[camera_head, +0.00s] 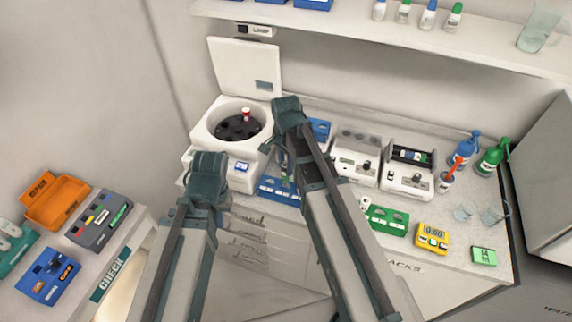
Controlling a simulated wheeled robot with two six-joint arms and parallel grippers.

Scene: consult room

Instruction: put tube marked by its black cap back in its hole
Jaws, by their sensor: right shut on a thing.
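My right gripper (284,160) points down over the front blue rack (268,190), beside the centrifuge. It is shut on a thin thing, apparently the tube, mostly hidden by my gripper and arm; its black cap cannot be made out. The open centrifuge (203,132) stands at the back left with its lid up. A red-capped tube (246,114) stands up in its dark rotor (233,131). My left arm reaches up to the front of the centrifuge; my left gripper (207,200) is largely hidden behind its own wrist, and its jaws do not show.
A second blue rack (320,130), white machines (357,153), a green rack (389,219) and a yellow timer (432,238) stand on the counter to the right. Spray bottles (493,157) stand farther right. A side table at left holds an orange tray (57,200).

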